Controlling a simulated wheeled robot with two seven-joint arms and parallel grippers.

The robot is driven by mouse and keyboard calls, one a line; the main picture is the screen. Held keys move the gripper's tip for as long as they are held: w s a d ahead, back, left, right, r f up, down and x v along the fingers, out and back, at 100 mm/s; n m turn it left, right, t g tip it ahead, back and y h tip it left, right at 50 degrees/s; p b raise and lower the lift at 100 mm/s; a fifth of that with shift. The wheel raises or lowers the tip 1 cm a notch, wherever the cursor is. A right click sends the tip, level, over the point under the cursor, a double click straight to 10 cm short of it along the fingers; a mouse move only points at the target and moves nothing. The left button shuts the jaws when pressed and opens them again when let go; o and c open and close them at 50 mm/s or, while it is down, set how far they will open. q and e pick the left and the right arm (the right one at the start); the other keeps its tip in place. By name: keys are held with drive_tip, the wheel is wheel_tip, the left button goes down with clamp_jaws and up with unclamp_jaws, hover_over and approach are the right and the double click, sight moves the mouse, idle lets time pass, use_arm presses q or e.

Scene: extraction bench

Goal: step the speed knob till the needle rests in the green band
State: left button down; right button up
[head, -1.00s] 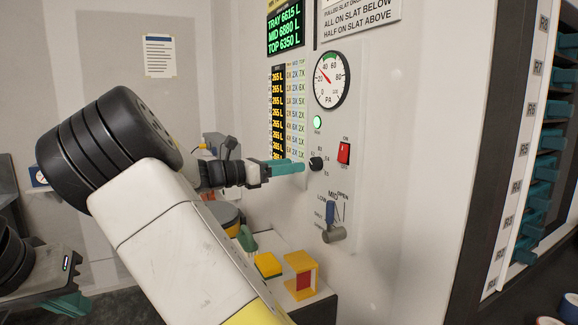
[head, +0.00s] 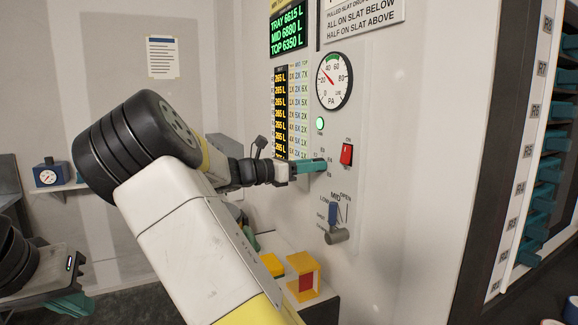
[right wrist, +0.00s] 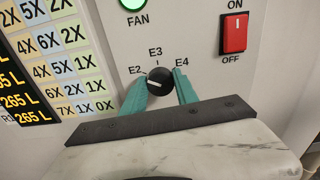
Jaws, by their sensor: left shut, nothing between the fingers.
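The black speed knob (right wrist: 160,80) on the wall panel has a white mark pointing left, toward E2; labels E2, E3 and E4 surround it. My right gripper (head: 318,165) reaches the panel there and hides the knob in the head view. In the right wrist view its teal fingers (right wrist: 160,90) stand either side of the knob; whether they press it is unclear. The round PA gauge (head: 334,80) has a red needle pointing up-left, left of the green band at its top. My left gripper (head: 68,303) is shut and empty at the lower left.
Above the knob is a lit green FAN lamp (head: 320,124); a red ON/OFF switch (head: 346,154) sits to the right. A lever (head: 333,214) is below. Yellow and red blocks (head: 302,275) rest on the low surface. A slatted rack (head: 545,150) stands at right.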

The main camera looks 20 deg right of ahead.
clamp_jaws()
drive_tip(key=shift+m, duration=0.3)
drive_tip(key=m, duration=1.1)
drive_tip(key=shift+s+f, duration=0.1)
idle(0.4)
drive_tip(key=o, duration=1)
unclamp_jaws()
drive_tip(key=shift+o, duration=0.2)
